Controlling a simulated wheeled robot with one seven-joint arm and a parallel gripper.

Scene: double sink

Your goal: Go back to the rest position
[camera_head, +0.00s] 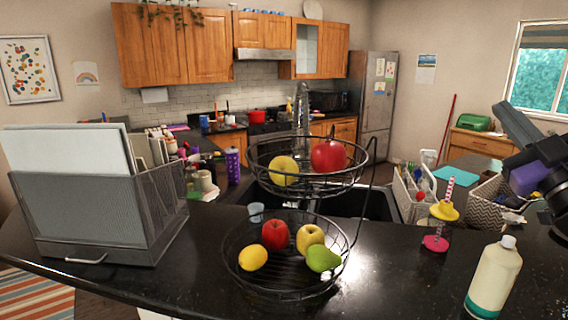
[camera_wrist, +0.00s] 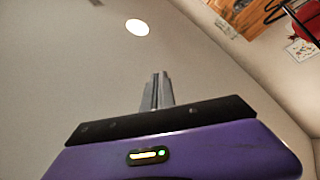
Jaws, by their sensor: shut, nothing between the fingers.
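My gripper (camera_wrist: 157,76) shows in the wrist view at the bottom middle, beyond the purple wrist body. Its two grey fingers are together with nothing between them. They point toward the plain ceiling, clear of any object. In the head view my arm comes in at the right edge, raised above the counter, with a purple part showing. I cannot clearly make out the fingertips there.
A two-tier wire fruit basket (camera_head: 247,262) stands mid-counter. A mesh file holder (camera_head: 85,215) is at left. A cream bottle (camera_head: 494,280) and a pink-and-yellow stand (camera_head: 436,243) are at right. A patterned basket (camera_head: 485,205) lies below my arm.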

